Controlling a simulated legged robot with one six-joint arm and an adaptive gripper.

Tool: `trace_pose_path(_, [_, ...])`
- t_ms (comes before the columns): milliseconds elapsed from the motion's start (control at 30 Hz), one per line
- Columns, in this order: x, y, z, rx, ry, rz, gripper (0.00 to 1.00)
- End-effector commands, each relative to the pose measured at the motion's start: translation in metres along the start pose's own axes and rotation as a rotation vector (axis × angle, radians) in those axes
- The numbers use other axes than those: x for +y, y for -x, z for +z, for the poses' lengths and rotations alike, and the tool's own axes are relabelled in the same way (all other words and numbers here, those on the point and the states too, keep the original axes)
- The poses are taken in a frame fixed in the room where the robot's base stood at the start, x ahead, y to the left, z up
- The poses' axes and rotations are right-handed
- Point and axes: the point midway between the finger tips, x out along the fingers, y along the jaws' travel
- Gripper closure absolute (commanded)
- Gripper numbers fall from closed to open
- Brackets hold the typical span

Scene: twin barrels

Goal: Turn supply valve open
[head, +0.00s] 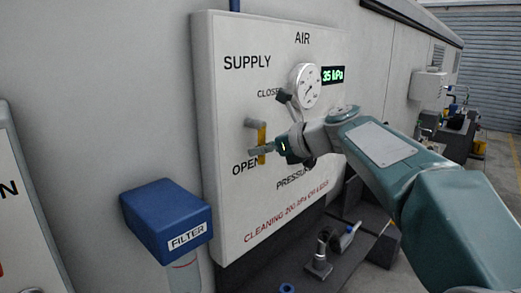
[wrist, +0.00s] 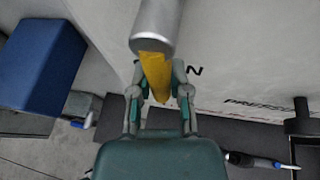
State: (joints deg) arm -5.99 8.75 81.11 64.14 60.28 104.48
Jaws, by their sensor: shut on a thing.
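The supply valve has a yellow lever (head: 262,132) on the left part of a white panel (head: 225,100), below the word SUPPLY. The lever hangs about straight down, its lower end beside the word OPEN. In the wrist view the yellow lever (wrist: 154,70) runs from a grey cylinder (wrist: 155,25) down between my fingers. My gripper (head: 264,149) reaches in from the right and is shut on the lever; it also shows in the wrist view (wrist: 159,88). The fingers partly cover the lever in the head view.
A round gauge (head: 307,85) and a green display (head: 333,75) reading 35 kPa are at the upper right of the panel. A blue filter box (head: 165,215) juts out at lower left. Tools (head: 319,258) lie on a dark ledge below.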

Motion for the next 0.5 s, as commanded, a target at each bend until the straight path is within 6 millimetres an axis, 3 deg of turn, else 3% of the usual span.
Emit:
trace_pose_path(267, [-0.0001, -0.0031, -0.006, 0.012, -0.007, 0.007, 1.0])
trace_pose_path(300, [0.0, -0.0032, -0.006, 0.012, -0.007, 0.007, 0.72])
trace_pose_path(367, [-0.0001, -0.0031, -0.0058, 0.012, -0.007, 0.006, 0.45])
trace_pose_path(400, [0.0, -0.0029, -0.0052, 0.011, -0.006, 0.006, 0.41])
trace_pose_path(500, [0.0002, -0.0022, -0.0037, 0.008, -0.004, 0.005, 0.41])
